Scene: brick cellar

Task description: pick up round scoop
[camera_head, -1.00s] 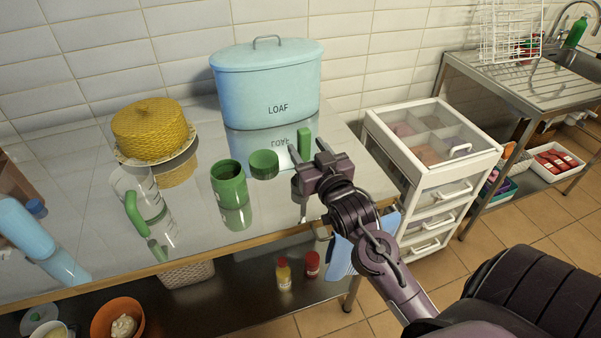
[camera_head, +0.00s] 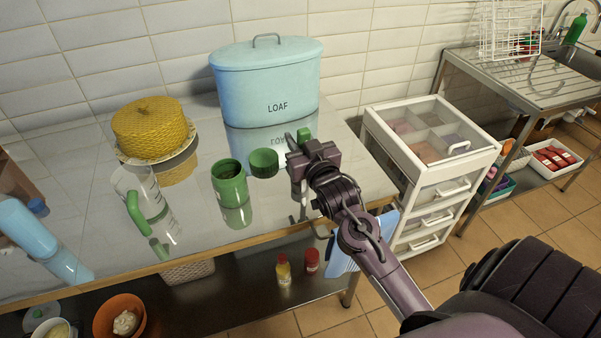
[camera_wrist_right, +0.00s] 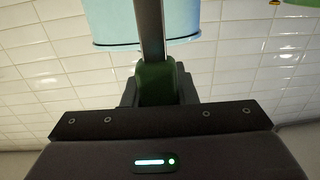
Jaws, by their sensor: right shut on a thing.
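My right gripper (camera_head: 300,155) is over the table's right part, in front of the blue loaf bin. It is shut on a green handle, which I take to be the round scoop (camera_head: 304,134); only its top shows behind the fingers in the head view. In the right wrist view the dark green handle (camera_wrist_right: 157,84) sits between the fingers, with a grey bar running up from it. The scoop's bowl is hidden, and I cannot tell whether it touches the table. My left gripper is not in view.
A green lid (camera_head: 263,163) lies close left of the gripper, beside an open green jar (camera_head: 229,183). The loaf bin (camera_head: 267,85) stands behind. A clear jug (camera_head: 134,190) and a yellow domed cover (camera_head: 151,128) are further left. A white drawer unit (camera_head: 431,165) stands right.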

